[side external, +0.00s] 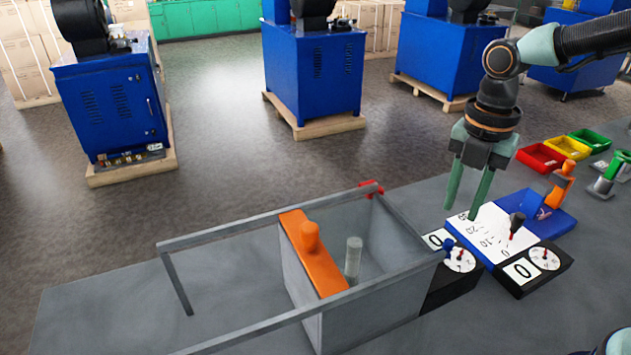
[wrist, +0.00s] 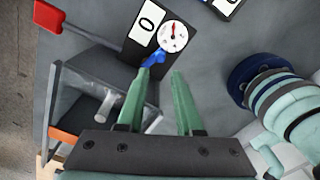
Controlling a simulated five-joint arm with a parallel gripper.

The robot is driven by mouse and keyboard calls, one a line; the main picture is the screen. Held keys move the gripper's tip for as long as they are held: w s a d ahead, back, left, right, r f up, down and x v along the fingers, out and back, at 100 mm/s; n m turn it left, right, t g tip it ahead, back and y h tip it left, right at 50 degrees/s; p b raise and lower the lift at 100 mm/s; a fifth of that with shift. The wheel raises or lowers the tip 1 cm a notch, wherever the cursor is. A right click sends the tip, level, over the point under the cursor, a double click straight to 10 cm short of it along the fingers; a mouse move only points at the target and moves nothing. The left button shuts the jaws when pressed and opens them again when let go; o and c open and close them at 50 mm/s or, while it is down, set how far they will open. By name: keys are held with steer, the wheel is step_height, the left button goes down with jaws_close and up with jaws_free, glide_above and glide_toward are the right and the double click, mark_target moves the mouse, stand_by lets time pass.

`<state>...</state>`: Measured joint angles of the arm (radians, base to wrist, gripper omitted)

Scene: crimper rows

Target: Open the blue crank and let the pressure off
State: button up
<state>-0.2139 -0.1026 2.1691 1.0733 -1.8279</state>
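The blue crank (side external: 449,246) sits on a black box (side external: 450,288) with a white "0" plate and a round gauge (side external: 460,260) with a red needle. In the wrist view the blue crank (wrist: 152,58) shows beside the gauge (wrist: 173,36), close to the left fingertip in the picture. My gripper (side external: 460,212) points down with its green fingers apart and nothing between them. It is above and behind the blue crank in the side view. In the wrist view the fingertips (wrist: 160,71) look near the crank, but I cannot tell whether they touch.
A grey clear-walled frame with an orange plate (side external: 312,255) and red handle (side external: 370,187) stands left.

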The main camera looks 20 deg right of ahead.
steer(key=shift+r, duration=2.25)
steer(key=s+d+r+m+t, duration=0.1)
steer(key=d+m+t, duration=0.1)
steer(key=m, duration=0.9)
steer(key=s+d+r+m+t, duration=0.1)
steer(key=d+m+t, duration=0.2)
steer(key=m, duration=0.9)
steer(key=shift+s+d+t, duration=0.15)
steer(key=shift+d+t, duration=0.15)
steer(key=shift+d, duration=0.55)
